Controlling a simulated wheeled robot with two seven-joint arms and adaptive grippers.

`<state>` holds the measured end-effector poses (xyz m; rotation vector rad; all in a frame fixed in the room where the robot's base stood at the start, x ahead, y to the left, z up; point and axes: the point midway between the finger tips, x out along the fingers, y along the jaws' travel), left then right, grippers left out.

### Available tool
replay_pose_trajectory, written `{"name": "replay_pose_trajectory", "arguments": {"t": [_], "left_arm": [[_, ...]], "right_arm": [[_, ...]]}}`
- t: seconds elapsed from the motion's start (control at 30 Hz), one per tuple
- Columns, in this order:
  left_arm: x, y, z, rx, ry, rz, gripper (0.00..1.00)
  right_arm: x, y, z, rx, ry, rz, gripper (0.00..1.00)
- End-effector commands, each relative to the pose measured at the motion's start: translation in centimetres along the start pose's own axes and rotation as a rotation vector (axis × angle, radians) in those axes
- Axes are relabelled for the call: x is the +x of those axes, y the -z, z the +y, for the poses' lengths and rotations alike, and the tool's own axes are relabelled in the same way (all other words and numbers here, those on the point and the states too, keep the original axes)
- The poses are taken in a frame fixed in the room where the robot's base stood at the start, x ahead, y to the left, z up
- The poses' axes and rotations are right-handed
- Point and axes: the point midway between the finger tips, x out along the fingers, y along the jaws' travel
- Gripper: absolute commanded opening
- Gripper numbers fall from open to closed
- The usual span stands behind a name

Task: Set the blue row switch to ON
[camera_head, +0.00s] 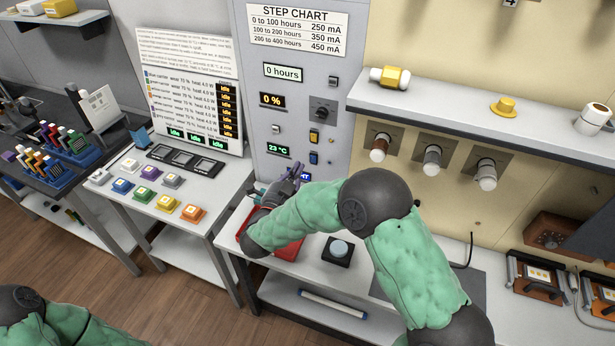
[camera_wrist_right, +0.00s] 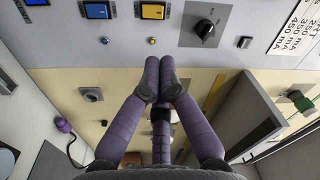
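The blue row switch (camera_head: 314,158) is a small blue rocker on the grey panel, below a yellow switch (camera_head: 314,136). In the right wrist view the blue switch (camera_wrist_right: 97,10) is at the top edge, partly cut off, with a small blue lamp (camera_wrist_right: 104,41) beside it. I cannot read its position. My right gripper (camera_head: 296,171) is just below and left of the blue switch in the head view, apart from it as far as I can tell. Its purple fingers (camera_wrist_right: 160,72) are together and hold nothing. My left gripper is out of view.
A black knob (camera_head: 322,112) sits above the switches. A red tray (camera_head: 287,250) and a round blue-grey button (camera_head: 339,248) lie on the bench below. A shelf (camera_head: 450,115) with lamp sockets is at right. Coloured buttons (camera_head: 145,194) stand on the left table.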

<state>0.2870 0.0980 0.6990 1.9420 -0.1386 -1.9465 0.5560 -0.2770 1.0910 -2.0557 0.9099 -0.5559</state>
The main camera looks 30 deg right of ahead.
Motion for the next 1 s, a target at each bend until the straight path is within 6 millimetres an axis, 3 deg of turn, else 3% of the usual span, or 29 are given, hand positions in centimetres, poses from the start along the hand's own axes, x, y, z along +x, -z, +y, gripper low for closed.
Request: {"name": "replay_pose_trajectory", "arguments": {"t": [0.03,0.33,0.67,1.0], "left_arm": [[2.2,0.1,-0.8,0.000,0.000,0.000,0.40],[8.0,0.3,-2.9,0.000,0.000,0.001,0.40],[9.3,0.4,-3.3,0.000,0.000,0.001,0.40],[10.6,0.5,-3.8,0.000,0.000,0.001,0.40]], "right_arm": [[-0.4,-1.8,2.0,0.068,0.009,0.004,0.00],[-1.9,-6.7,6.8,0.478,0.065,0.021,0.00],[-1.9,-7.8,7.9,0.626,0.087,0.024,0.00],[3.4,-7.5,7.6,0.624,0.086,0.028,0.00]]}}
